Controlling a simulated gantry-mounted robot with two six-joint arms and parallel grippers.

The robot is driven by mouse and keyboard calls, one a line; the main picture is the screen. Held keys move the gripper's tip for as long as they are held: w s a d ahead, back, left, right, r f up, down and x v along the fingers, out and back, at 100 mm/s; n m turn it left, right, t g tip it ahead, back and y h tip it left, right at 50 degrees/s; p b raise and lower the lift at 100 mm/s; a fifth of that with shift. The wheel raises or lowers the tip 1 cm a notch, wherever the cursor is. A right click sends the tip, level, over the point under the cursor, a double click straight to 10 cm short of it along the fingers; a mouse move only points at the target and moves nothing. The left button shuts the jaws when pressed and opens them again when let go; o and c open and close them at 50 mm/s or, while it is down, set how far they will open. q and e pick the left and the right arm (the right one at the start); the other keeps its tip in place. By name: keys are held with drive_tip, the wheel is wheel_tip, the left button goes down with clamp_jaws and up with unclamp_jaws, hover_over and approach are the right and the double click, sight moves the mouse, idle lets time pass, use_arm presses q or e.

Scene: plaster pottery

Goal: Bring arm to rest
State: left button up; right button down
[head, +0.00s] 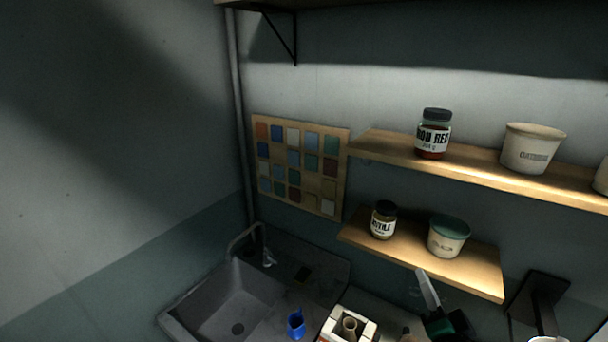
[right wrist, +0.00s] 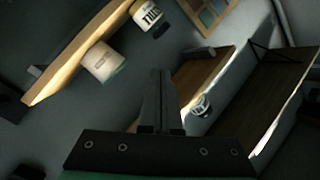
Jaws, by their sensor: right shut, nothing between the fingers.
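My right gripper (head: 424,280) reaches up into the lower right of the head view, near the front edge of the lower shelf (head: 405,258). Its fingers are pale and together, with a dark and green body below. In the right wrist view the gripper (right wrist: 158,80) points away with its fingers closed and nothing visible between them. My left gripper is not in the head view.
The upper shelf (head: 385,147) holds an iron red jar (head: 433,135) and an oatmeal pot (head: 532,148). The lower shelf holds a rutile jar (head: 384,221) and a green-lidded tub (head: 448,237).

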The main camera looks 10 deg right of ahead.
drive_tip(key=s+a+r+n+t+y, duration=0.1)
drive_tip(key=a+r+t, duration=0.15)
drive_tip(key=r, duration=0.55)
drive_tip(key=a+r+n+t, duration=0.1)
drive_tip(key=a+r, duration=0.2)
drive_tip(key=r, duration=0.5)
drive_tip(key=s+a+r+n+t+y, duration=0.2)
drive_tip(key=s+r+n, duration=0.3)
drive_tip(key=s+r, duration=0.3)
drive_tip(key=s+a+r+n+t+y, duration=0.3)
drive_tip(key=s+r+n, duration=0.3)
drive_tip(key=r, duration=0.7)
drive_tip(key=shift+s+a+t+p, duration=0.4)
drive_tip(key=shift+s+a+t, duration=0.25)
drive_tip(key=shift+s+t, duration=0.15)
